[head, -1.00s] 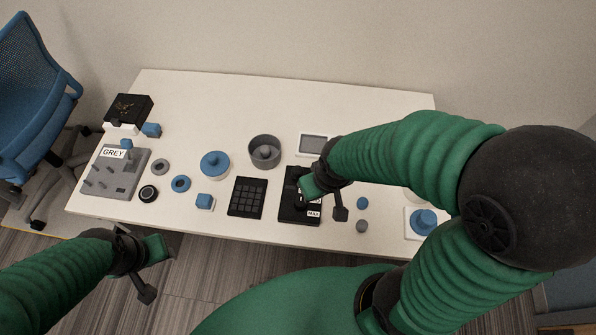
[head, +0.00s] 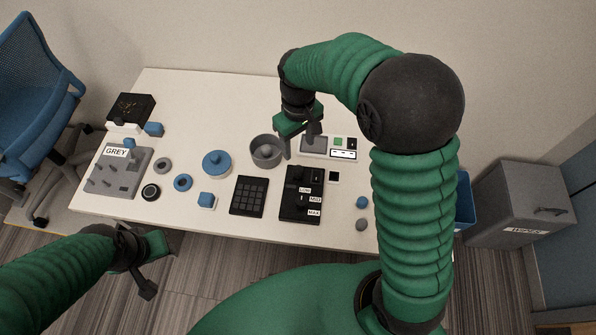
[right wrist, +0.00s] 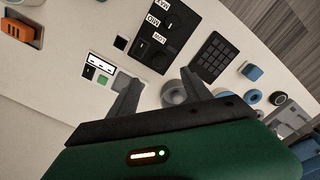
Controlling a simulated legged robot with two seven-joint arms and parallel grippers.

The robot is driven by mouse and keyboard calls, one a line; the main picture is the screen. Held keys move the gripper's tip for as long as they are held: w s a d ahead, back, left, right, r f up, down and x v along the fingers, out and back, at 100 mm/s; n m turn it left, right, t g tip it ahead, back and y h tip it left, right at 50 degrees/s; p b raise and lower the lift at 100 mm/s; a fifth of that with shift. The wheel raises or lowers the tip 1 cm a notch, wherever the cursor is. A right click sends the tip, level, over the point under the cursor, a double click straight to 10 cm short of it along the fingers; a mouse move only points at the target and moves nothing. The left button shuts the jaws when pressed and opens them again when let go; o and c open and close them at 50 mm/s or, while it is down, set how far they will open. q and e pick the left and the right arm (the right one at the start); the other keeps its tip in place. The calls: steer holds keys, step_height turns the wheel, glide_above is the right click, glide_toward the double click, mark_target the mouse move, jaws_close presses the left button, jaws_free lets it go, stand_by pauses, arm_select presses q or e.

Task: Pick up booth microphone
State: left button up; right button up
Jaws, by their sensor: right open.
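I cannot make out for certain which thing is the booth microphone. My right gripper (head: 302,143) is open and empty, pointing down at the back of the table. It is between a grey round dish with a centre knob (head: 257,158) and a pale panel with a green button (head: 338,142). In the right wrist view its two fingers (right wrist: 160,76) are apart, with the dish (right wrist: 174,93) and the green button (right wrist: 103,80) near them. My left gripper (head: 155,267) is open and empty in front of the table.
A blue lidded pot (head: 216,164), rings and small cubes are to the left, beside a grey peg board (head: 118,178). A grey bin (head: 515,200) stands to the right.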

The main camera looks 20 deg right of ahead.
glide_above(298, 169)
step_height(298, 169, down, 8)
steer(key=shift+s+f, duration=0.15)
step_height(298, 169, down, 6)
steer(key=shift+r, duration=0.25)
steer(key=shift+w+d+f, duration=0.1)
steer(key=shift+w, duration=0.15)
jaws_close()
